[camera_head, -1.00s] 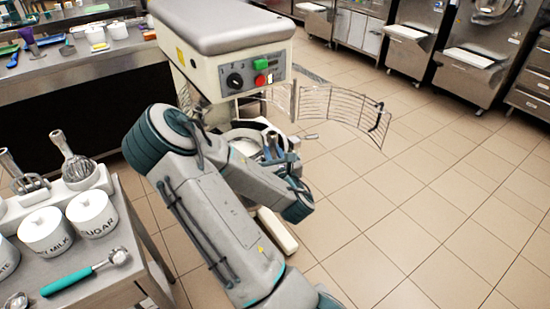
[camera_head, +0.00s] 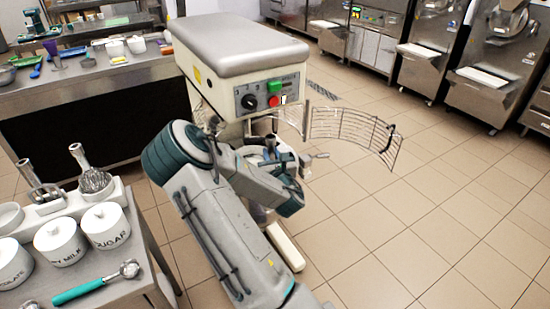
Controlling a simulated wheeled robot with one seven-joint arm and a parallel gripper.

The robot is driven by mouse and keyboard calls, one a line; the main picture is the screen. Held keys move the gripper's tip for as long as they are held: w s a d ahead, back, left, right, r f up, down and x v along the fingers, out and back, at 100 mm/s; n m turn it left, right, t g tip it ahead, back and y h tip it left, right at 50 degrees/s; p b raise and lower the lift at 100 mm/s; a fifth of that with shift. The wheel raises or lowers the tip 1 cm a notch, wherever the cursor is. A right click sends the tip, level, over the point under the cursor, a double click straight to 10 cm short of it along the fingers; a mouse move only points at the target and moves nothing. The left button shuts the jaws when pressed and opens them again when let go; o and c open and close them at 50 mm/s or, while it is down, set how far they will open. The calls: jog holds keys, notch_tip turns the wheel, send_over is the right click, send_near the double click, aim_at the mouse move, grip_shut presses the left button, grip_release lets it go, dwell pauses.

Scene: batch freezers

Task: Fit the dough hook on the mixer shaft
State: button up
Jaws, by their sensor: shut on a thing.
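The mixer (camera_head: 232,48) stands in the middle, with a grey top and a control panel (camera_head: 268,95) on its cream head. Its wire guard (camera_head: 350,130) is swung open to the right. My gripper (camera_head: 275,158) is in front of and below the head, over the bowl area. It is shut on the dough hook, whose metal shank (camera_head: 270,142) seems to stand upright between the jaws. The rest of the hook is hidden by my gripper and arm. The mixer shaft is hidden under the head, so I cannot tell whether hook and shaft touch.
At left, a steel table (camera_head: 115,292) holds a white rack (camera_head: 62,203) with a whisk (camera_head: 95,180) and another attachment, lidded canisters (camera_head: 105,226) and a teal-handled scoop (camera_head: 95,287). A cluttered counter (camera_head: 90,90) stands behind. Tiled floor is free at right.

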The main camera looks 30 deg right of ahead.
jog(key=w+p, duration=0.3)
jog(key=w, duration=1.1)
jog(key=shift+w+d+r+p, duration=0.15)
jog(key=shift+d+r+p, duration=0.2)
jog(key=shift+r, duration=0.1)
jog(key=shift+b, duration=0.3)
jog(key=shift+b, duration=0.75)
dwell(0.7)
jog(key=shift+r+b, duration=0.45)
jog(key=shift+r, duration=0.6)
dwell(1.4)
jog(key=shift+a+b, duration=0.1)
jog(key=shift+b, duration=0.3)
dwell(0.3)
jog(key=shift+r, duration=0.15)
dwell(0.5)
